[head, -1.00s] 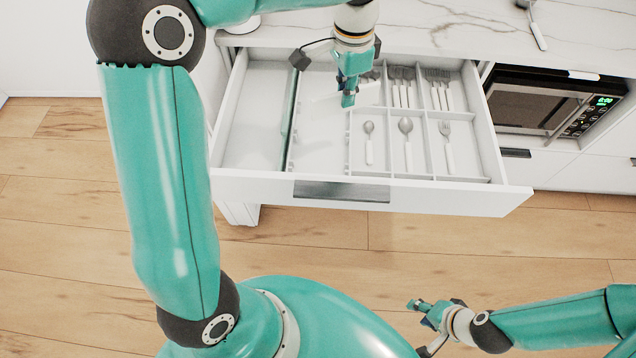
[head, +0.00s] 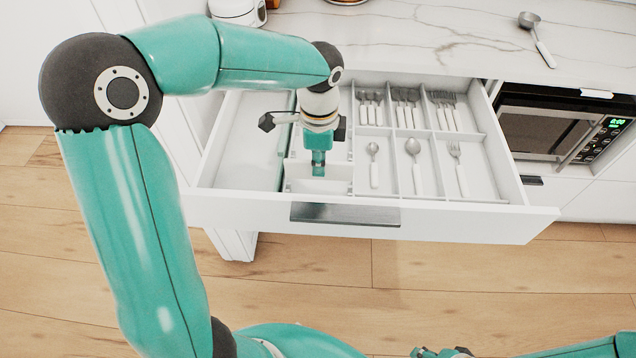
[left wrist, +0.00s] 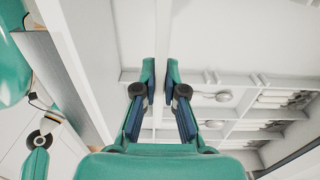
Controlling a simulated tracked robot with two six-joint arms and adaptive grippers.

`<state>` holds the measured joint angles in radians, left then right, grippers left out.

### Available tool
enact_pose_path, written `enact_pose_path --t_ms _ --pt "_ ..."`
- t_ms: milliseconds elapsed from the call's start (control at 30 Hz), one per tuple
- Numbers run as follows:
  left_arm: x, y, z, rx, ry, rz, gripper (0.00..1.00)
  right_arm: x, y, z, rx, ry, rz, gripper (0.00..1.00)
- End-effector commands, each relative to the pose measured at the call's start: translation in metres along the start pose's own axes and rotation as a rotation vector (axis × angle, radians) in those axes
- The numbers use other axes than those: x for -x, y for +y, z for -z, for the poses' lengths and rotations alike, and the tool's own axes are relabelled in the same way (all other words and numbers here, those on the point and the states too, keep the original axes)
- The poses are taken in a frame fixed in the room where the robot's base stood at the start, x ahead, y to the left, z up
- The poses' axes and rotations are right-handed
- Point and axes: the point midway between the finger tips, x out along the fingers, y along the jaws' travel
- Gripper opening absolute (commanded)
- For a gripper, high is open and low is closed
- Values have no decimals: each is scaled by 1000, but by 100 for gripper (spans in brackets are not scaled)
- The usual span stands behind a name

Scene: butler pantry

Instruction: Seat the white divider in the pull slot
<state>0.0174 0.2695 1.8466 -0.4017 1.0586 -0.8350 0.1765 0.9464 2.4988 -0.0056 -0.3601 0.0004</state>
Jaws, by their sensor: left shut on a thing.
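The white divider (head: 334,185) is a thin panel standing across the drawer's middle bay, close to the drawer front. My left gripper (head: 318,170) points down and is shut on its top edge. In the left wrist view the divider (left wrist: 158,35) shows as a pale strip between the closed fingertips (left wrist: 159,80). Small notched rails line both sides of the bay. The pull slot is not clearly visible, and I cannot tell whether the divider's lower edge is in it. My right gripper (head: 440,352) is at the bottom edge, mostly cut off.
The open white drawer (head: 470,218) has a grey handle (head: 345,213). A dark green partition bounds the bay on the left. A cutlery tray with forks and spoons (head: 413,163) fills the right side. The left compartment (head: 245,150) is empty. A microwave (head: 550,125) stands at right.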

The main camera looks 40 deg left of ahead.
Motion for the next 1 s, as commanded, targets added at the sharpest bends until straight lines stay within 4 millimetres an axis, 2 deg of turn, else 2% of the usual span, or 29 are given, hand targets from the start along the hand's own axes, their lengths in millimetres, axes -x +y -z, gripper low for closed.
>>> enact_pose_path --t_ms 100,267,533,967,1000 --pt "-18 0 0 0 -1 -2 0 -2 1 0 0 0 0 44" --pt "-28 0 0 1 0 -1 0 -3 1 0 0 0 0 44" --pt "-63 0 -1 1 -1 -3 0 -7 2 0 0 0 0 44" --pt "-71 0 0 2 1 0 0 -9 3 0 0 0 0 44" --pt "-70 0 -1 2 1 1 16 -8 3 0 0 0 0 44"
